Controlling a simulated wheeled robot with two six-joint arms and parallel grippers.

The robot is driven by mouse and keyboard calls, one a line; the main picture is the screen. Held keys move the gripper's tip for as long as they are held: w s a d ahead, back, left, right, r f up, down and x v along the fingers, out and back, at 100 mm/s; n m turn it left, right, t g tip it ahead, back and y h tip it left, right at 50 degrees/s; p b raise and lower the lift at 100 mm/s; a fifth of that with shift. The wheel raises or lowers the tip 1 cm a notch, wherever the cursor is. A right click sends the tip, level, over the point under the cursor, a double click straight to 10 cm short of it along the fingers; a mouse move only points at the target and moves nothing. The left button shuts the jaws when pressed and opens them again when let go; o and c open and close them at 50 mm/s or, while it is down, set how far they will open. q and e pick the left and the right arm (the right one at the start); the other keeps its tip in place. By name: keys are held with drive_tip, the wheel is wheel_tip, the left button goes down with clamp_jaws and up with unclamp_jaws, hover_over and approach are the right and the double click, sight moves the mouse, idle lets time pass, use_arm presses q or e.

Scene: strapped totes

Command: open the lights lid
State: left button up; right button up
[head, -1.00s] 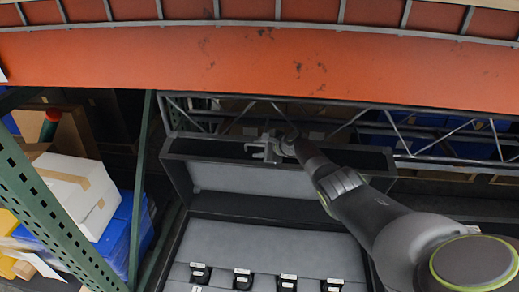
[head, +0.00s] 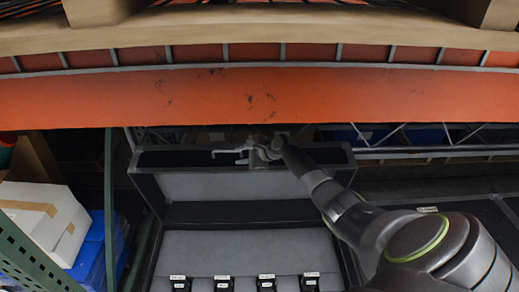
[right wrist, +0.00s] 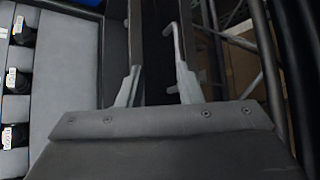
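The lid (head: 240,186) stands raised at the back of a dark tote, its grey lining facing me and its dark rim around it. I cannot read which label marks it as the lights lid. Below it lies a grey padded surface (head: 240,252) with several black clips bearing small white labels. My right gripper (head: 231,153) is at the raised lid's upper rim, its two fingers spread and pointing left. In the right wrist view the fingers (right wrist: 155,88) are apart, with a dark gap between; whether they touch the rim is unclear. My left gripper is not in view.
An orange shelf beam (head: 260,96) crosses above the lid. A green rack post (head: 40,250), a white box (head: 45,215) and blue bins (head: 92,250) stand at left. A metal truss (head: 420,140) runs behind at right.

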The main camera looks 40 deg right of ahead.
drive_tip(key=v, duration=0.8)
drive_tip(key=shift+s+d, duration=0.15)
drive_tip(key=shift+s, duration=0.05)
idle(0.3)
drive_tip(key=s+d+f+n+g+h+b, duration=0.1)
drive_tip(key=s+f+n+h+b, duration=0.15)
drive_tip(key=s+f, duration=0.7)
drive_tip(key=s+f+n+g+h+b, duration=0.1)
drive_tip(key=s+f+n+g, duration=0.2)
drive_tip(key=f, duration=1.2)
drive_tip(key=s+d+f+n+h+b, duration=0.1)
drive_tip(key=s+f+n, duration=0.1)
drive_tip(key=s+f, duration=0.85)
drive_tip(key=s+a+f+n+g+b, duration=0.1)
drive_tip(key=s+a+f+n, duration=0.3)
drive_tip(key=s+f, duration=0.3)
drive_tip(key=s+a+f+n+g+b, duration=0.1)
drive_tip(key=s+a+f+n, duration=0.4)
drive_tip(key=s, duration=1)
drive_tip(key=s+a+f+n+g+b, duration=0.2)
drive_tip(key=s+a+f+n+g, duration=0.1)
drive_tip(key=s+f, duration=0.7)
drive_tip(key=shift+s+a+n+h, duration=0.45)
drive_tip(key=shift+a+n, duration=0.3)
drive_tip(key=shift+a, duration=0.4)
